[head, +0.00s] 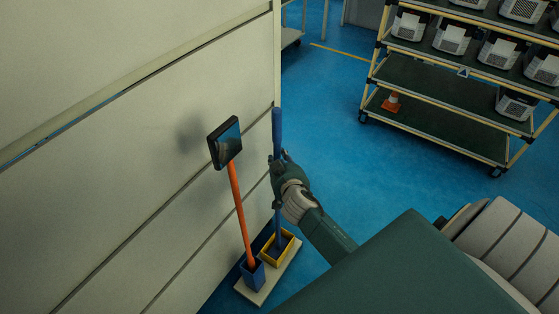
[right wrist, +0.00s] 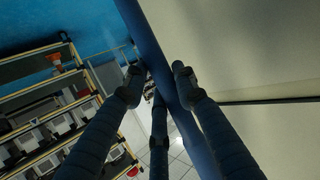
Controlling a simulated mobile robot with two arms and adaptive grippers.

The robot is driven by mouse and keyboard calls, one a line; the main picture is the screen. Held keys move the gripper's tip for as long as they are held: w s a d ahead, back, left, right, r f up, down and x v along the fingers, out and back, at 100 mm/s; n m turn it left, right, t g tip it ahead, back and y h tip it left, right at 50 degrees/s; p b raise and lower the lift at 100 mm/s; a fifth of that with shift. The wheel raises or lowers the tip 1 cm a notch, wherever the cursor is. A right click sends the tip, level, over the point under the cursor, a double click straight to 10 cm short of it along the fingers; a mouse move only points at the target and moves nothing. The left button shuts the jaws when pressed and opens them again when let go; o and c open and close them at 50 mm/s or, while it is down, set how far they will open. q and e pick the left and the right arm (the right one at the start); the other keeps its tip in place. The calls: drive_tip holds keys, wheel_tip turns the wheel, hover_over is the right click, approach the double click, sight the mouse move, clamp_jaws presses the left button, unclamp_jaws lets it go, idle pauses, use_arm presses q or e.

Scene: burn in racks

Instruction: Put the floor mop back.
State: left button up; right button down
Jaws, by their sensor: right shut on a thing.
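The floor mop, seen as an upright blue pole (head: 277,128), stands close to the pale wall in the head view. My right gripper (head: 282,163) is shut on the pole, partway up it. The pole's lower end meets a yellow-rimmed box (head: 289,248) on a pale base (head: 262,290); whether it rests on the bottom I cannot tell. In the right wrist view the blue pole (right wrist: 150,45) runs between the fingers (right wrist: 158,82). My left gripper is not in view.
An orange-handled tool (head: 238,205) with a dark rectangular head leans in a blue box (head: 253,275) beside the mop. The pale panelled wall (head: 120,170) is close on the left. A rack (head: 440,90) with several white-and-grey units and an orange cone (head: 391,103) stands at upper right. Blue floor between is clear.

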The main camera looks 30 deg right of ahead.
idle(0.3)
drive_tip(key=c, duration=1.4)
unclamp_jaws()
